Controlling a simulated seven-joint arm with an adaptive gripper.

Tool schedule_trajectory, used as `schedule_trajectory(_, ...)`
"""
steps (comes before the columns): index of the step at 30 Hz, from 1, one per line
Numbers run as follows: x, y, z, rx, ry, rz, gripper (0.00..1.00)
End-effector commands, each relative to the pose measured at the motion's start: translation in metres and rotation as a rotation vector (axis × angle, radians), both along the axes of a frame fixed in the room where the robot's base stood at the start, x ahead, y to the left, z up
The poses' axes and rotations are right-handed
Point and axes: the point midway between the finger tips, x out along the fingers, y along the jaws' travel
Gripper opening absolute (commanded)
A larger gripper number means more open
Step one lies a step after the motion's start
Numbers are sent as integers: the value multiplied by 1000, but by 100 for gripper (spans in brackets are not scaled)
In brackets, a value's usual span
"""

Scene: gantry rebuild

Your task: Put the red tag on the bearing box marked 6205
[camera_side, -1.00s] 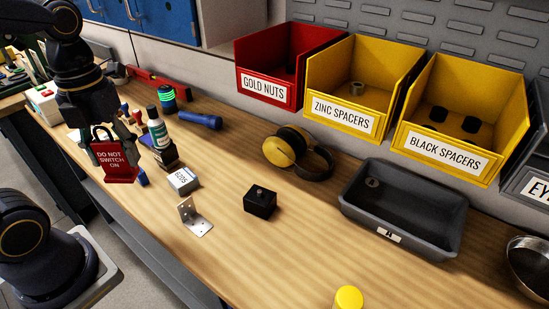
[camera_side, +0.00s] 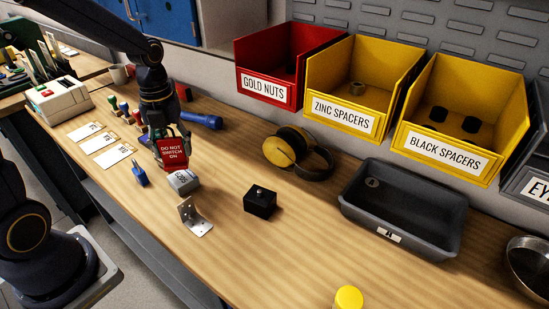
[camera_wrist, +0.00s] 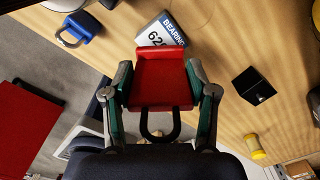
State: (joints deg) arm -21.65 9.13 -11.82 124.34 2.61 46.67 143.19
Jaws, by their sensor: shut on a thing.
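My gripper (camera_side: 171,148) is shut on the tag's sides; both fingers show in the wrist view (camera_wrist: 162,92). The bearing box (camera_side: 184,183) is a small white-grey box lying on the bench, just below and right of the tag in the side view. In the wrist view the box (camera_wrist: 152,36) shows "BEARING" and "62", the rest hidden behind the tag. The tag appears above the box; I cannot tell whether they touch.
A blue padlock (camera_side: 140,175) lies left of the box, a metal angle bracket (camera_side: 194,217) in front. A black block (camera_side: 260,201) sits to the right. Stamps (camera_side: 124,110) and white cards (camera_side: 97,137) are behind left.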

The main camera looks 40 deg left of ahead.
Motion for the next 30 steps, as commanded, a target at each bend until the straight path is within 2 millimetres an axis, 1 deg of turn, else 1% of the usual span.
schedule_trajectory(2, 5, 0, -9, -1, 4, -1, 21)
schedule_trajectory(4, 4, 0, -21, -2, 5, -1, 21)
schedule_trajectory(7, 4, 1, -33, -1, 4, 1, 21)
schedule_trajectory(9, 4, 1, -36, -1, 2, 0, 21)
schedule_trajectory(16, 4, 1, -36, 0, 0, 0, 21)
schedule_trajectory(20, 4, 1, -39, 0, 1, 0, 21)
schedule_trajectory(21, 4, 1, -39, 0, 0, 0, 62)
schedule_trajectory(27, 4, 1, -39, 0, 0, 0, 82)
schedule_trajectory(30, 4, 1, -39, 0, 0, 0, 83)
